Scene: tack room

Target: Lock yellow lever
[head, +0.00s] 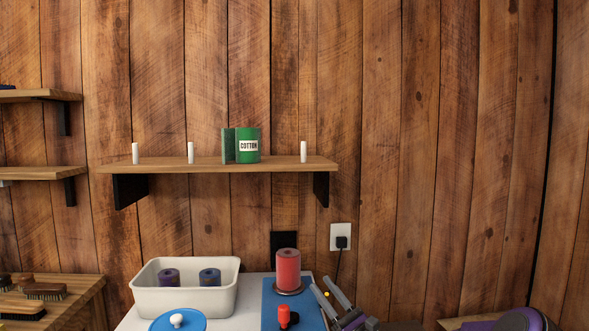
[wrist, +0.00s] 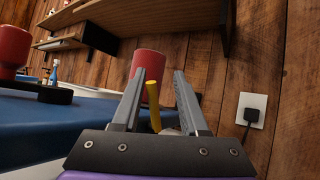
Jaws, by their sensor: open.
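The yellow lever (wrist: 153,105) stands nearly upright, leaning slightly, between the two fingers of my gripper (wrist: 159,72) in the wrist view. It looks closer to the left finger; I cannot tell whether it touches. In the head view only a small yellow tip (head: 326,294) shows beside my gripper (head: 323,283). The fingers are apart, one on each side of the lever, and hold nothing. The lever's base is hidden behind my gripper's body. A red cylinder (head: 288,268) stands on the blue panel (head: 268,300); a red cylinder (wrist: 150,65) also shows behind the lever.
A red knob (head: 284,316) stands at the panel's front. A white bin (head: 185,298) with dark rolls and a blue lid (head: 178,321) lie left. A shelf (head: 280,164) with a green cotton can (head: 249,145) hangs above. A plugged outlet (head: 340,234) is on the wall.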

